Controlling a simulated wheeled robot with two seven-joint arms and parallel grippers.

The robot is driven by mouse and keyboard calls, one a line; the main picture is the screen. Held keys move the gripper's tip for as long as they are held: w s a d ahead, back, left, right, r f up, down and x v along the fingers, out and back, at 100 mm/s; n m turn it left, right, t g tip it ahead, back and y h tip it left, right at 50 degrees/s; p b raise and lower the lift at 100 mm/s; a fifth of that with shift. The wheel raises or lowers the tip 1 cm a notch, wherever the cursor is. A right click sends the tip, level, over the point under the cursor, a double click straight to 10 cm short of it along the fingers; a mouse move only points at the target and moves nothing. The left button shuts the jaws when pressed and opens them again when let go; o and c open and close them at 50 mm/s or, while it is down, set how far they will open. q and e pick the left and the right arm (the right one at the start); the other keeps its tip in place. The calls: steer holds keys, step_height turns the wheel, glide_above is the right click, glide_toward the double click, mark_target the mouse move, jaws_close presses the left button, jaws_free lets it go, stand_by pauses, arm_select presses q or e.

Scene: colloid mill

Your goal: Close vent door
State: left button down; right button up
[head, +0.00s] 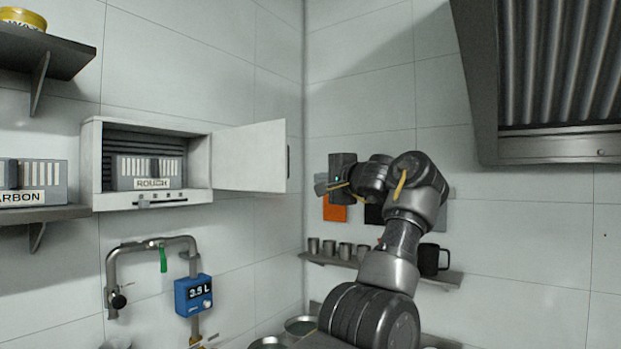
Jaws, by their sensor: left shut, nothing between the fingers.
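The vent door (249,157) is a white panel standing open, swung out to the right of the white vent box (97,165) on the wall. It has a small dark handle at its right edge. The box's open front shows dark slats and a grey filter block (150,170) labelled ROUGH. My left gripper (321,185) is shut and empty. It shows to the right of the door's right edge, with a visible gap between them in the picture. How far apart they are in depth is hard to tell. My right gripper is not in view.
A blue 3.5 L meter (193,294) and a grey pipe (152,243) are below the box. Shelves (50,213) are at left. A shelf with metal cups (345,250) and a black mug (432,259) is behind my arm. A ribbed hood (550,145) hangs upper right.

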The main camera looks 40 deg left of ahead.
arm_select(q)
steer(key=p+x, duration=0.6)
steer(key=x, duration=0.3)
steer(key=shift+s+a, duration=0.1)
steer(key=shift+s, duration=0.95)
steer(key=shift+s+a, duration=0.15)
steer(key=shift+s, duration=0.85)
